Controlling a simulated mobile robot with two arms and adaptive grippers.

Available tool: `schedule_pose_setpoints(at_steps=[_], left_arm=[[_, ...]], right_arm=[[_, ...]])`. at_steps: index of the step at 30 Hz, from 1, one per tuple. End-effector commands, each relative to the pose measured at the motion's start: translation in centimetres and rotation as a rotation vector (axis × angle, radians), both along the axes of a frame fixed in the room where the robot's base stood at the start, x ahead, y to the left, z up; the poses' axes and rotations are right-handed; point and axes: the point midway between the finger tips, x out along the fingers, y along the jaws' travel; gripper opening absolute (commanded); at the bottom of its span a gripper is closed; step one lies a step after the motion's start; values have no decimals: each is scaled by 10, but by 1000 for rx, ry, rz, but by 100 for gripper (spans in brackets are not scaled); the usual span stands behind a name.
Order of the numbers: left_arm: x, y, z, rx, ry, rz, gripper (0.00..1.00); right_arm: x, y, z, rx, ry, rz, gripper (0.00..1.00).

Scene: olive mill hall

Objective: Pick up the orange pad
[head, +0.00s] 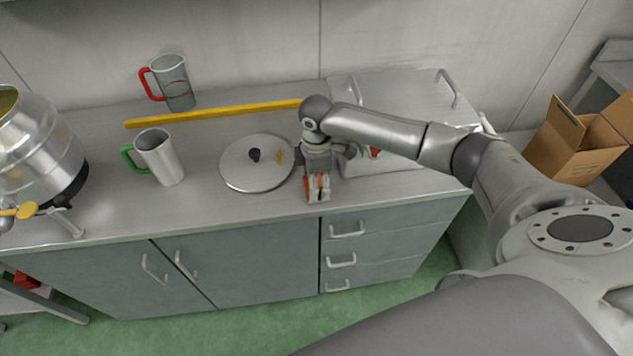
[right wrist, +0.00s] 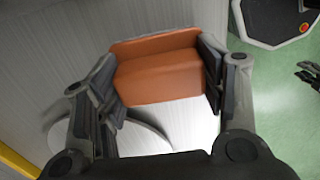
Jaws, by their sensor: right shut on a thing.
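The orange pad (right wrist: 160,75) is a block-shaped piece that fills the space between the two fingers of my right gripper (right wrist: 160,85) in the right wrist view. The fingers touch it on both sides. In the head view my right gripper (head: 318,186) hangs over the counter's front part, and a bit of the orange pad (head: 311,190) shows between the fingers. I cannot tell whether the pad touches the counter. My left gripper is not clearly in the head view; dark fingers at the right edge of the right wrist view may be its tips, but I cannot tell.
A round lid (head: 257,178) lies just left of the gripper. A yellow bar (head: 200,114), a red-handled jug (head: 175,84), a green-handled mug (head: 160,158) and a steel urn (head: 38,140) are on the counter (head: 110,205). A metal box (head: 395,95) stands behind my right arm.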

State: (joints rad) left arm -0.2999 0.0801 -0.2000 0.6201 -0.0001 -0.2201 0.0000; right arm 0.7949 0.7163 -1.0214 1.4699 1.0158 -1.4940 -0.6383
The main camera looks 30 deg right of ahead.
Motion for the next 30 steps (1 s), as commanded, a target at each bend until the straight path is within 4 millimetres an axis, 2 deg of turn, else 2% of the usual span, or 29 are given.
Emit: schedule_pose_setpoints(at_steps=[1, 5, 11, 17, 21, 30], left_arm=[[0, 0, -1, 0, 0, 0, 35], [0, 0, -5, 0, 0, 0, 35], [0, 0, -16, 0, 0, 0, 35], [0, 0, -20, 0, 0, 0, 35], [0, 0, -25, 0, 0, 0, 35], [0, 0, -33, 0, 0, 0, 35]], right_arm=[[-3, 0, -4, -2, 9, 1, 40], [-3, 0, 1, -2, 9, 1, 40], [-2, 1, 29, 0, 3, 2, 40], [-26, 13, 60, 1, 2, 4, 40], [-48, 24, 89, -1, 1, 6, 40], [-99, 50, 113, 1, 3, 5, 40]])
